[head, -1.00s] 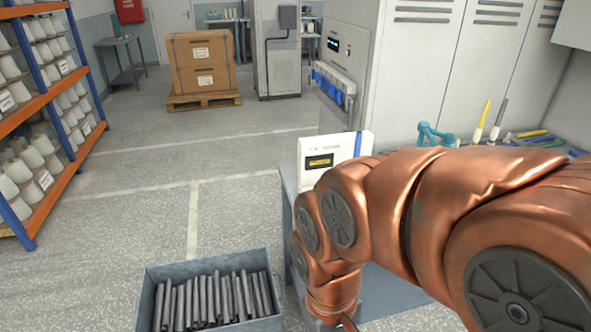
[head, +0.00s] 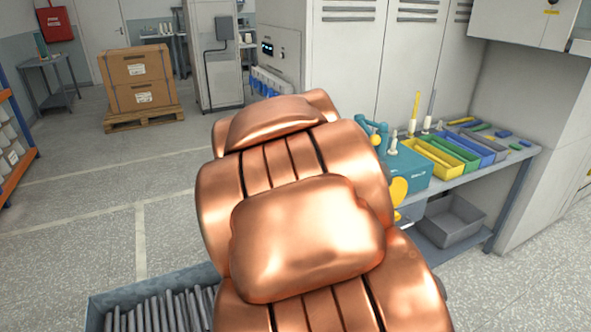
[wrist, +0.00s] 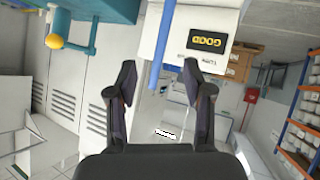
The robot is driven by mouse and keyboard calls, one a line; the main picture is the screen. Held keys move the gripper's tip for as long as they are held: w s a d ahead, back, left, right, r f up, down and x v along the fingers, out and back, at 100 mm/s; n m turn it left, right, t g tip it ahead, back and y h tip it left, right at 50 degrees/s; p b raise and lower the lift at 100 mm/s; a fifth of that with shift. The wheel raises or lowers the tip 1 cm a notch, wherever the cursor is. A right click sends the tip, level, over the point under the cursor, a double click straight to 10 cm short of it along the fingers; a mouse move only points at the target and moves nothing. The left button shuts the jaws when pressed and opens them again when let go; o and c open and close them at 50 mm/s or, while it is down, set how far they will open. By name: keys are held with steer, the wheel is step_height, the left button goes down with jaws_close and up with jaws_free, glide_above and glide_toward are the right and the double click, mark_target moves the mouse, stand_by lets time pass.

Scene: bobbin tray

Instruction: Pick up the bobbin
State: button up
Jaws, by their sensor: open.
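Two slender upright pieces, one yellow (head: 415,107) and one grey (head: 430,106), stand with white lower ends behind the trays on the bench. They look like bobbins, but I cannot tell which one the task means. My gripper (wrist: 160,72) is open in the wrist view, its two dark fingers apart with nothing held between them. A white box with a yellow display (wrist: 206,41) and a blue strip (wrist: 165,40) show beyond the fingertips. In the head view my arm hides the gripper. No bobbin is clear in the wrist view.
A bench (head: 515,158) at the right holds yellow (head: 432,158), green and blue trays and a teal machine (head: 408,169). A grey bin (head: 450,219) sits below. A metal crate of dark rods (head: 97,309) stands at lower left.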

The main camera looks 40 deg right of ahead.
steer(key=w+d+r+n+t+b, duration=0.25)
steer(key=w+d+t, duration=0.3)
steer(key=d, duration=0.55)
step_height(320, 180, down, 5)
steer(key=n+t+y+b, duration=0.3)
steer(key=t+y, duration=0.2)
steer(key=y, duration=0.2)
steer(key=w+d+p, duration=0.1)
steer(key=w, duration=0.6)
steer(key=shift+w+f, duration=0.15)
steer(key=shift+w, duration=0.1)
jaws_close()
